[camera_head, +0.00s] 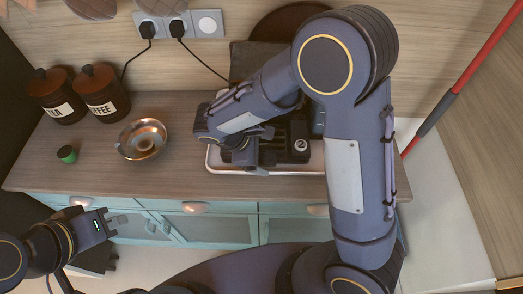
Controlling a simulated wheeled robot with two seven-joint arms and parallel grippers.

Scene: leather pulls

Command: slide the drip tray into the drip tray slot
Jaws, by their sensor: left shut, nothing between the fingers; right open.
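My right arm reaches over the counter, and its gripper (256,160) is over the near left part of a pale, shiny-rimmed tray (216,164). A dark machine-like body (286,146) with a small round metal part stands on this tray, largely covered by my arm. I cannot tell which part is the drip tray or where its slot is; my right arm and gripper hide much of that area. The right gripper is open, and I cannot see whether it touches anything. My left gripper (108,228) is shut and empty, low at the left in front of the cabinets.
A metal bowl-like dish (142,139), a small green-topped item (67,154) and two labelled canisters (103,92) stand left on the wooden counter (185,112). Black cords run from wall sockets (178,27). A red pole (478,58) leans at the right.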

